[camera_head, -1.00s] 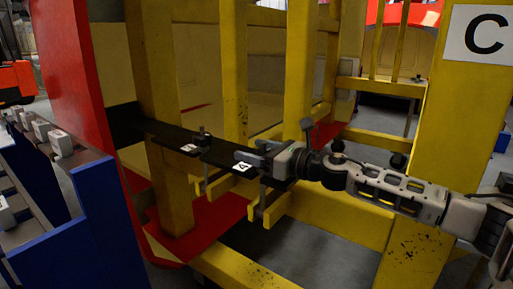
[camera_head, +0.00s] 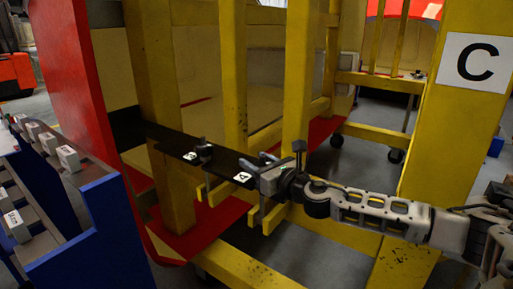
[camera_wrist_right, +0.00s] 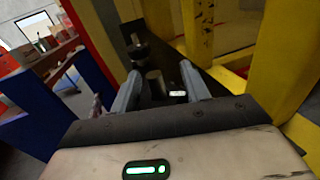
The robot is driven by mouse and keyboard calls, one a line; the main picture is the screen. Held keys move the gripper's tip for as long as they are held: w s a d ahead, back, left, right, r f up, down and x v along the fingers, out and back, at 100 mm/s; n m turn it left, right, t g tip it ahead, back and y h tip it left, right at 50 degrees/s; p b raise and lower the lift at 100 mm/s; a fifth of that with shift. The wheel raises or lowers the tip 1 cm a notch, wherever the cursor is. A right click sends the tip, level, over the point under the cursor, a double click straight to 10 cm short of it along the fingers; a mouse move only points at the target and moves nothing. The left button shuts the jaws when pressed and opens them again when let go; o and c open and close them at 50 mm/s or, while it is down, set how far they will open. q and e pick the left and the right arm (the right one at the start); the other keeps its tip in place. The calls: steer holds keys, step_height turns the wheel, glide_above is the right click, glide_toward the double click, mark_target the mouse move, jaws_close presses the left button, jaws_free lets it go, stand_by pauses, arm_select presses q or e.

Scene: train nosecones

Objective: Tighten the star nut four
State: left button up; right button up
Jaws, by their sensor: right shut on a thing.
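A long black plate (camera_head: 173,145) runs through the yellow frame and carries small white number labels. My right gripper (camera_head: 258,164) is at the near end of the plate, beside the label that looks like a 4 (camera_head: 242,177). In the right wrist view, its two grey fingers (camera_wrist_right: 160,90) stand on either side of a short metal cylinder (camera_wrist_right: 154,82), which looks like star nut four, and it is shut on it. The nut's star shape cannot be made out. Another dark nut (camera_head: 205,148) sits farther along the plate, apart from the gripper. My left gripper is not in view.
Yellow posts (camera_head: 296,75) stand close behind the plate, and a wide yellow post bears a C sign (camera_head: 480,62). A red panel (camera_head: 72,90) rises at the left. A blue rack (camera_head: 105,225) with several grey blocks stands at the lower left.

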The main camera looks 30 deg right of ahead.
steer(key=m+h+p, duration=0.2)
steer(key=h, duration=0.1)
steer(key=shift+r, duration=0.3)
steer(key=m+h, duration=0.1)
steer(key=m+h+p, duration=0.1)
steer(key=h, duration=0.2)
steer(key=shift+d+f+m+g+p, duration=0.2)
steer(key=shift+d+m+g+p, duration=0.1)
steer(key=shift+m, duration=0.1)
steer(key=m+g+h, duration=0.1)
steer(key=h, duration=0.1)
steer(key=m+g+h, duration=0.1)
steer(key=m+h, duration=0.1)
steer(key=h, duration=0.1)
steer(key=shift+s+d+f, duration=0.1)
steer(key=shift+d, duration=0.1)
steer(key=shift+s+d+m+g+h, duration=0.15)
steer(key=shift+d+m+g+h, duration=0.05)
steer(key=shift+m+g+h, duration=0.9)
steer(key=shift+d+h, duration=0.1)
steer(key=shift+h, duration=0.3)
steer(key=o, duration=1)
